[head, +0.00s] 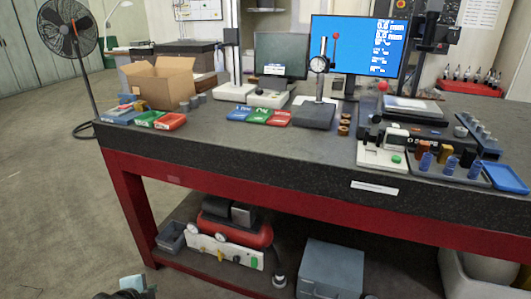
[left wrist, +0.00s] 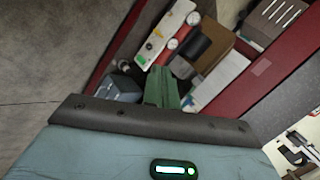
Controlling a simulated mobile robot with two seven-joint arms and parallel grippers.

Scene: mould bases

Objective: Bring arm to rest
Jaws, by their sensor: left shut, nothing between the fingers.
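My left gripper (left wrist: 160,88) shows in the left wrist view as shut green fingers with nothing between them. In the head view only a small part of my left arm's end shows at the bottom left edge, low in front of the table (head: 260,195) and apart from it. My right gripper is in neither view.
The table has a dark top and red frame. On its lower shelf are a red tank unit (head: 236,229) and a grey metal box (head: 331,268). A cardboard box (head: 160,82), gauges and a monitor (head: 357,46) stand on top.

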